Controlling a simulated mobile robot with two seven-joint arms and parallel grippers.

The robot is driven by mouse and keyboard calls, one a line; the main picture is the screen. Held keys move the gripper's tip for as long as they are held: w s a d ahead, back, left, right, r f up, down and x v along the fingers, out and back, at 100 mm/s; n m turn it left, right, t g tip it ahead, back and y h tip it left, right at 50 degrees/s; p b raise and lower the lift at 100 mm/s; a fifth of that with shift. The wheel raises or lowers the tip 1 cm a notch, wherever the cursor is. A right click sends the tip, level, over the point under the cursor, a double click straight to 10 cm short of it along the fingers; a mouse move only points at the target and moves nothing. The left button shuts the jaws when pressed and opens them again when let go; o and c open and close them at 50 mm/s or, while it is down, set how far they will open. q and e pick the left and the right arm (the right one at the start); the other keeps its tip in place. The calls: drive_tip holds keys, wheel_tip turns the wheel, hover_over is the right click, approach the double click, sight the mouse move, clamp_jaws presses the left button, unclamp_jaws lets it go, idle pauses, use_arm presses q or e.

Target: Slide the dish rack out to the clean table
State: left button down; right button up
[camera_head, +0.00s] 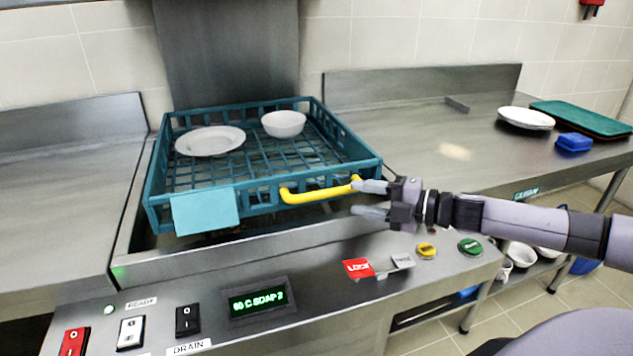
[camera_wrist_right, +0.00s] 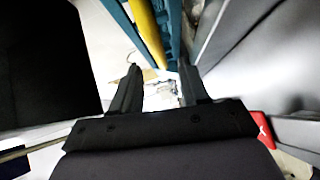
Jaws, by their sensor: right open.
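The teal dish rack (camera_head: 262,203) sits in the steel machine bed in the head view, with a yellow handle (camera_head: 318,193) on its front side. A white plate (camera_head: 210,140) and a white bowl (camera_head: 284,124) stand in it. My right gripper (camera_head: 362,198) is open at the right end of the handle; in the head view its upper finger overlaps the handle end, and I cannot tell if they touch. In the right wrist view the open fingers (camera_wrist_right: 157,90) show with the yellow handle (camera_wrist_right: 147,30) above them. The clean table (camera_head: 480,150) is the steel counter on the right. My left gripper is not in view.
A white plate (camera_head: 526,118), a green tray (camera_head: 582,119) and a blue box (camera_head: 574,142) are on the far right of the clean table. Its near-left part is clear. A control panel with switches and a display (camera_head: 258,301) runs along the front.

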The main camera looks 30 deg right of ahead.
sight(337, 193)
drive_tip(key=shift+w+r, duration=0.1)
drive_tip(key=shift+w, duration=0.2)
drive_tip(key=shift+w+a, duration=0.1)
drive_tip(key=shift+w, duration=0.05)
drive_tip(key=shift+p+x, duration=0.85)
drive_tip(key=shift+x, duration=2.35)
clamp_jaws()
